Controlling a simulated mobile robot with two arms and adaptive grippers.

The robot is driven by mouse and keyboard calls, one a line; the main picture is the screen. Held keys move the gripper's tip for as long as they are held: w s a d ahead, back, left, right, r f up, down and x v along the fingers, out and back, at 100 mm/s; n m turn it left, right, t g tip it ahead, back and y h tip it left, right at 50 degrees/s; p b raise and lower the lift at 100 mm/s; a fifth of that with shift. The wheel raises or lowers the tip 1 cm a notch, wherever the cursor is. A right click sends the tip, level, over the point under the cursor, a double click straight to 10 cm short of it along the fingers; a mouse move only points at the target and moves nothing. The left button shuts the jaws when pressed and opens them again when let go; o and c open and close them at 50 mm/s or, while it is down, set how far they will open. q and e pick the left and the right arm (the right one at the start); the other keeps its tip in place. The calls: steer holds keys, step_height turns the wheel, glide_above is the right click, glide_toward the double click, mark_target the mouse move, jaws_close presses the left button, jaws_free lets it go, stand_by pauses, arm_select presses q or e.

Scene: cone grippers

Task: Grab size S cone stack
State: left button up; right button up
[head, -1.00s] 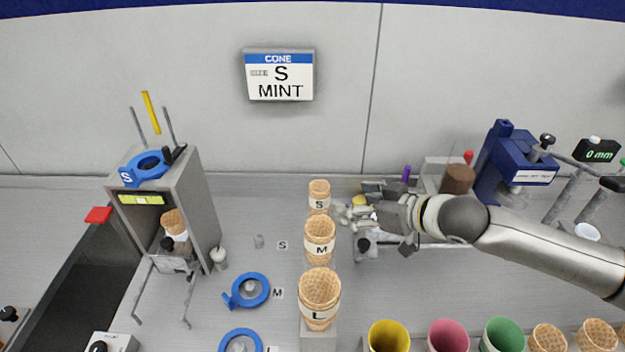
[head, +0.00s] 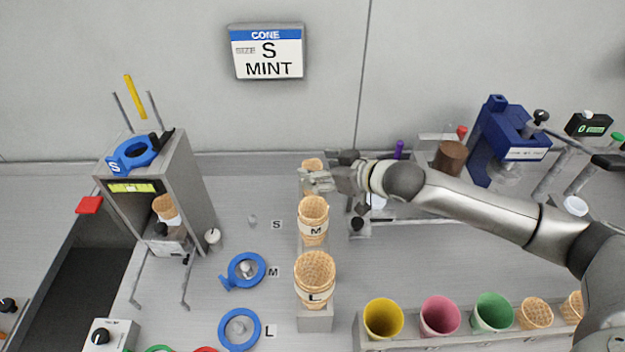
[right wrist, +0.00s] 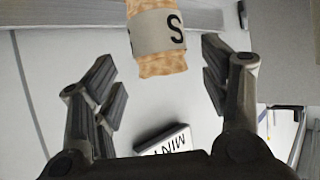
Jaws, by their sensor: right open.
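The size S cone stack (head: 312,164) is the rearmost of three waffle cone stacks in a row. In the head view my right gripper (head: 316,181) is in front of it and hides its band and lower part. In the right wrist view the stack (right wrist: 160,55), with a pale band marked S, shows at the top, in line with the gap between the spread fingers of my right gripper (right wrist: 158,80). The gripper is open and empty, with clear space on both sides of the stack. My left gripper is out of view.
The M stack (head: 313,214) and L stack (head: 315,274) stand close in front on the same stand. Blue rings (head: 243,270) lie to the left. A grey dispenser (head: 185,185) stands further left. Coloured cups (head: 438,314) line the front right. A wall sign (head: 267,51) reads S MINT.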

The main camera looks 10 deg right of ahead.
mark_target(316, 168)
steer(key=shift+x, duration=1.6)
steer(key=shift+r, duration=0.1)
steer(key=c, duration=0.9)
